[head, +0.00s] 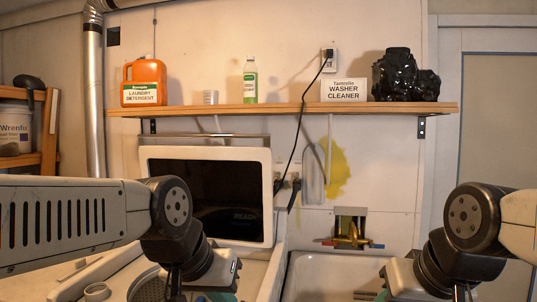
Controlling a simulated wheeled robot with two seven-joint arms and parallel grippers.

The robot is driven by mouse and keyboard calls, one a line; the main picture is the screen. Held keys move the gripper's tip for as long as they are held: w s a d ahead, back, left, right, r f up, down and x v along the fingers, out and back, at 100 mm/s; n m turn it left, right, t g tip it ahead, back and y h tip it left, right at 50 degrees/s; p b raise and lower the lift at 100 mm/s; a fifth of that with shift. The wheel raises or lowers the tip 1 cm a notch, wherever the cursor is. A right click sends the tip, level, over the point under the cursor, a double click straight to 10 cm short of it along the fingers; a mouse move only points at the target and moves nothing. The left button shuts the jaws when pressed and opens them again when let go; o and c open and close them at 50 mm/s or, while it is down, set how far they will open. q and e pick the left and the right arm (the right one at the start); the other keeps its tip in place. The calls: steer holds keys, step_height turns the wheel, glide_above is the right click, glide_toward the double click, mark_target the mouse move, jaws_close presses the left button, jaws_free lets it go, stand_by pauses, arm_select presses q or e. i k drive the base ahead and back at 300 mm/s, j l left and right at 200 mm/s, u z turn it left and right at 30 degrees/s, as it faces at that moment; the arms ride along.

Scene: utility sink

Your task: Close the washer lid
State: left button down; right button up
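The washer lid (225,190) stands raised, nearly upright, against the back wall. It has a white frame around a dark glossy panel. The white washer (262,262) is below it, with part of its round opening showing at the bottom left. My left gripper (207,284) is in front of the lid's lower part, low over the washer, and its arm hides the lid's lower left. My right gripper (408,284) is at the bottom right, over the sink side and apart from the lid. The fingertips of both grippers are cut off or hidden, so their opening cannot be seen.
A utility sink (330,272) with a brass faucet (352,240) is right of the washer. A wooden shelf (290,109) above the lid holds an orange detergent jug (145,80), a green-labelled bottle (250,82), a washer cleaner box (344,90) and a black bundle (405,77). A black cord hangs right of the lid.

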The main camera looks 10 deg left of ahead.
mark_target(230, 188)
steer(key=i+l, duration=1.15)
steer(key=i, duration=0.2)
steer(key=j+u, duration=0.05)
